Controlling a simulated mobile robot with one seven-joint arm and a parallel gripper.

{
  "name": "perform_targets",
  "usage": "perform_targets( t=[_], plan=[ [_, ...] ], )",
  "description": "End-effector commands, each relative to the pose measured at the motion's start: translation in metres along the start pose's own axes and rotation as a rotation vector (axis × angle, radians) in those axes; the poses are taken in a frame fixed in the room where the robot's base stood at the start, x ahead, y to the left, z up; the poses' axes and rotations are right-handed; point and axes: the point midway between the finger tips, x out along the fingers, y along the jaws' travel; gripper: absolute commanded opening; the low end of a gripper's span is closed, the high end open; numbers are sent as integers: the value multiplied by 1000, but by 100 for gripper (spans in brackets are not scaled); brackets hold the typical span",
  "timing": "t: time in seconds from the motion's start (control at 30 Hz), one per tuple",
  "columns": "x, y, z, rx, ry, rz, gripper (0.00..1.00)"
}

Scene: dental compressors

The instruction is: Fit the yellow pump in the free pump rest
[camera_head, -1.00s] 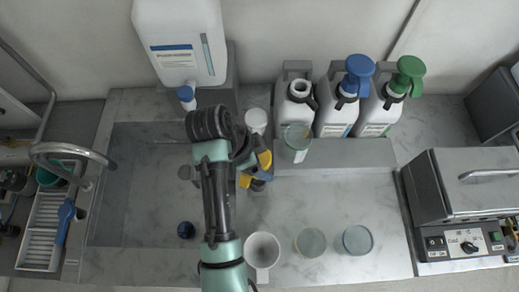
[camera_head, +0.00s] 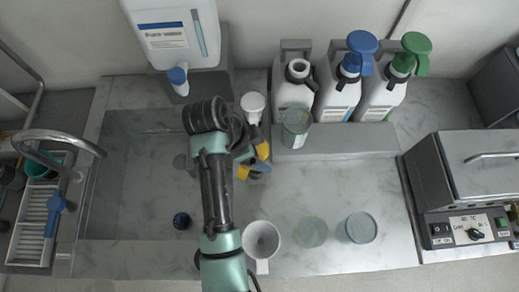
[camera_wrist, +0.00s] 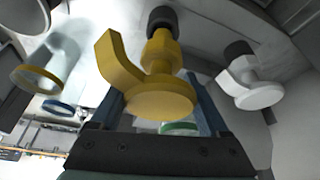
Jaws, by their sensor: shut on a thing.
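The yellow pump (camera_head: 262,150) is in my gripper (camera_head: 250,157), partly hidden by my arm in the head view. In the wrist view the yellow pump (camera_wrist: 160,95) fills the middle, its round head towards the camera and its spout up to the left. The blue-grey fingers of my gripper (camera_wrist: 160,120) are shut on it from both sides. A dark round piece (camera_wrist: 162,17) lies at its far end; I cannot tell whether that is part of the pump or a rest. A white pump (camera_wrist: 250,85) is beside it on the right, also seen in the head view (camera_head: 253,105). I cannot clearly make out a free rest.
A rack holds an open bottle (camera_head: 293,90), a blue-pump bottle (camera_head: 345,80) and a green-pump bottle (camera_head: 392,80). A glass jar (camera_head: 297,122) stands before them. A white mug (camera_head: 262,241) and two dishes (camera_head: 311,232) stand in front. The sink (camera_head: 135,190) is left; a large canister (camera_head: 175,30) is behind.

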Motion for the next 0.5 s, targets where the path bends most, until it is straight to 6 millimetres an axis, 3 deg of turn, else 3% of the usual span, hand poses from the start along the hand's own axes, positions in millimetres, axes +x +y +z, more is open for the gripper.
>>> perform_targets(
  t=[0.5],
  plan=[
    [10,0,4,0,0,1,21]
  ],
)
